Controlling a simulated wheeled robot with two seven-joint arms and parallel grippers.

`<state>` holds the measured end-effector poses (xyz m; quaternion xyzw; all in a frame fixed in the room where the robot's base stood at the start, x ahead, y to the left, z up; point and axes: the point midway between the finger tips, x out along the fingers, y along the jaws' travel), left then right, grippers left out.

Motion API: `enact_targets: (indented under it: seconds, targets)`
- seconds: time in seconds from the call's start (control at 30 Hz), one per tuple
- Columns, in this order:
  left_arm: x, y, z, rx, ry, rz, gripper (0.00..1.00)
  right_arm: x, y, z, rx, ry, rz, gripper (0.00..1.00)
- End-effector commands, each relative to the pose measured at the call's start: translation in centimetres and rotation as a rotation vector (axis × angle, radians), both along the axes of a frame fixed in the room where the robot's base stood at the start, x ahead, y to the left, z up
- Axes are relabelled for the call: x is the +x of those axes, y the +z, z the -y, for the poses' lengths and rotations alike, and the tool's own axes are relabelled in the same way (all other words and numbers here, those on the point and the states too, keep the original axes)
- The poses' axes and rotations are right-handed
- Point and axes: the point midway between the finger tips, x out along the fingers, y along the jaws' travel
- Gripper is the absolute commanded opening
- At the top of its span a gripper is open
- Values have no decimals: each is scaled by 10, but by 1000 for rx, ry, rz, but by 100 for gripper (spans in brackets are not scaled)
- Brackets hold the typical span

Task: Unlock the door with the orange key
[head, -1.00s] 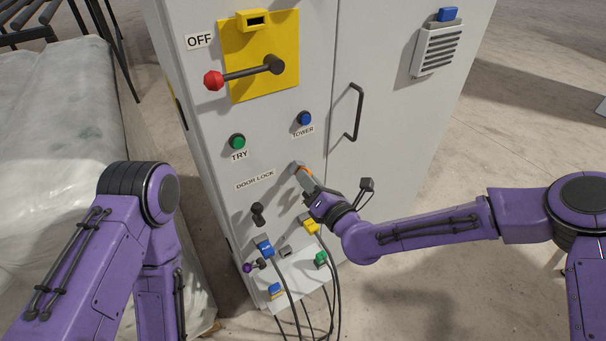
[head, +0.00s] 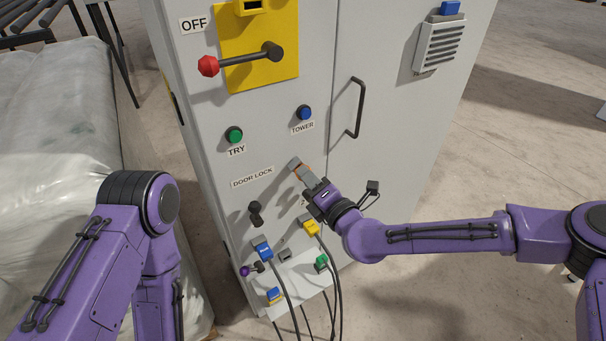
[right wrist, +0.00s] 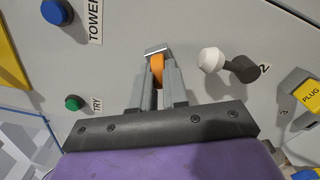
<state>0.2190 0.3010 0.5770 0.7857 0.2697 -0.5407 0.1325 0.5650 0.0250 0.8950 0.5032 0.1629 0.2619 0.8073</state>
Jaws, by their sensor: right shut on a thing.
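The grey cabinet door (head: 400,140) fills the middle of the head view. A DOOR LOCK label (head: 252,177) is on the panel left of my right gripper. My right gripper (head: 306,176) is shut on the orange key (right wrist: 158,70), close to the panel face. In the right wrist view the key stands between the two grey fingertips, with a small metal piece (right wrist: 157,50) at its far end. The fingers hide much of the key, and I cannot tell how deep it sits in the lock. My left arm shows at the left, but its gripper is out of sight.
A red-knobbed lever (head: 208,66) sits on a yellow plate. Green TRY (head: 234,134) and blue TOWER (head: 304,112) buttons are above the lock. A black door handle (head: 357,107) sticks out at the right. Coloured plugs with cables (head: 262,250) and small switches are below. A white-tipped switch (right wrist: 212,60) is near my fingers.

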Motion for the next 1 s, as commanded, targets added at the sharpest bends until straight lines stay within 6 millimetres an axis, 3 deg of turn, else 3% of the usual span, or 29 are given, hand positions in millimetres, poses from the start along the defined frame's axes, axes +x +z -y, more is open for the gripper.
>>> enact_targets:
  seconds: [0.53,1.0]
  targets:
    - [0,-36,0,0,0,0,43,0,-4,0,144,0,-106,0]
    - [0,-40,0,0,0,0,43,0,-1,0,170,0,-125,0]
